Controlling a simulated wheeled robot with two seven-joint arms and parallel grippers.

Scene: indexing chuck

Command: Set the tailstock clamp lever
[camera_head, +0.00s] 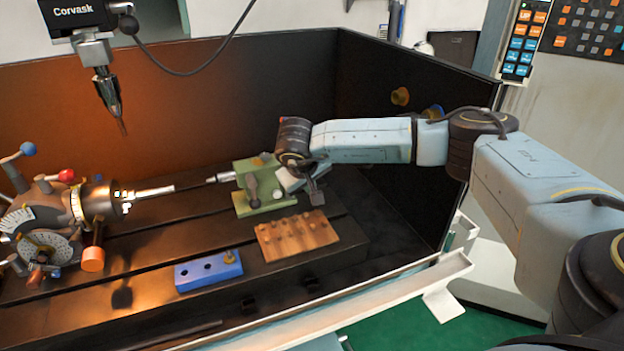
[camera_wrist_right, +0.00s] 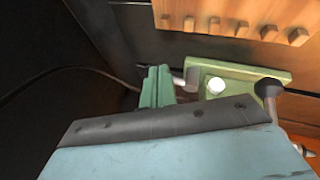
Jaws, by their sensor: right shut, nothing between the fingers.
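The green tailstock (camera_head: 243,170) stands on the machine bed, its spindle pointing left at the chuck (camera_head: 98,202). A lever with a dark knob (camera_head: 252,190) rises at its front; the knob also shows in the right wrist view (camera_wrist_right: 268,89). A white ball (camera_head: 277,195) sits to the right of that lever, and in the wrist view it is over the green base (camera_wrist_right: 216,86). I cannot tell which is the clamp lever. My right gripper (camera_head: 316,195) is shut and empty, close to the tailstock's right side; contact is unclear. My left gripper is out of view.
A wooden pegged block (camera_head: 296,236) and a blue block (camera_head: 208,271) with holes lie in front of the tailstock. A dark enclosure wall (camera_head: 400,170) stands behind and right of my arm. A drill-like head (camera_head: 108,92) hangs at upper left.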

